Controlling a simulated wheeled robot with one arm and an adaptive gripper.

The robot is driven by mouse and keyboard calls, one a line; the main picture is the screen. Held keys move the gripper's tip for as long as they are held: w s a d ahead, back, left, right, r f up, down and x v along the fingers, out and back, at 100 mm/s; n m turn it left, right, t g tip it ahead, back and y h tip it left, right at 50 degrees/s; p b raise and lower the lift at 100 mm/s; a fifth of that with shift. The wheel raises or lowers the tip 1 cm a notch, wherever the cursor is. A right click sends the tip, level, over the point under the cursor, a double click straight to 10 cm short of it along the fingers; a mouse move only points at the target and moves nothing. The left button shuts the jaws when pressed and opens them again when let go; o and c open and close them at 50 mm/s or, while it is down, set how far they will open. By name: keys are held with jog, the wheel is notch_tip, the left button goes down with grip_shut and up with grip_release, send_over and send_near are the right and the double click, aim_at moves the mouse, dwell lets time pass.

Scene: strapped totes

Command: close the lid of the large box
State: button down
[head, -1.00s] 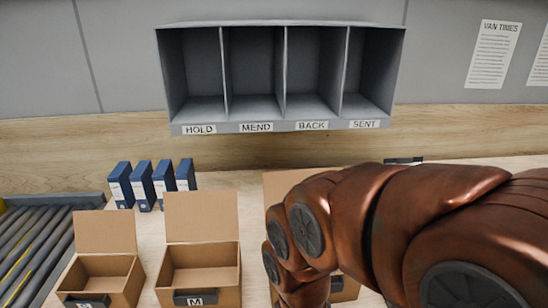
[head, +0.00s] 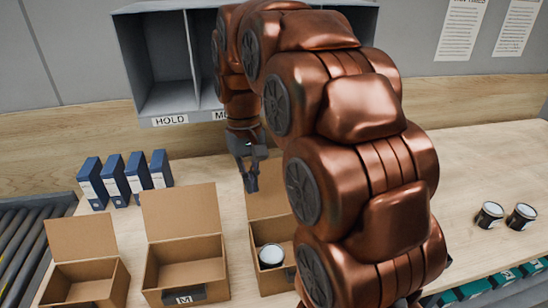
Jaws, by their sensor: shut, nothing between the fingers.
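The large box appears to be the rightmost of three open cardboard boxes; its front (head: 272,283) is partly hidden by my arm and no size letter shows on it. Its lid (head: 265,222) stands up open at the back. A round tin with a white top (head: 271,255) is inside it. My gripper (head: 252,187) is shut and empty, pointing down at the top left edge of the lid. I cannot tell whether it touches the lid.
The M box (head: 184,265) and a smaller box (head: 88,275) stand open to the left. Blue binders (head: 126,178) stand behind them. A grey shelf (head: 165,65) hangs above. Two tins (head: 488,215) (head: 521,216) stand right on otherwise clear table.

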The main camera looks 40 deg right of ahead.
notch_tip(320, 180, up, 3)
jog(key=m+p, duration=0.1)
jog(key=p, duration=0.1)
send_over(274, 162)
jog(key=w+a, duration=0.2)
jog(key=a, duration=0.2)
jog(key=shift+w+d+f, duration=0.1)
jog(key=shift+d+f, duration=0.05)
jog(key=shift+d, duration=0.1)
jog(key=w+d+m+p, duration=0.1)
jog(key=w+d, duration=0.4)
jog(key=d, duration=0.2)
jog(key=s+f+b, duration=0.1)
jog(key=f, duration=0.1)
jog(key=s+a+f+b, duration=0.1)
jog(key=f, duration=0.2)
jog(key=s+f+b, duration=0.1)
jog(key=f, duration=0.1)
jog(key=shift+s+a+f+b, duration=0.2)
jog(key=shift+s+f+b, duration=0.1)
jog(key=shift+s+b, duration=0.05)
jog(key=shift+s+a+r, duration=0.1)
jog(key=shift+s+a, duration=0.1)
jog(key=shift+s, duration=0.35)
jog(key=shift+s+r, duration=0.1)
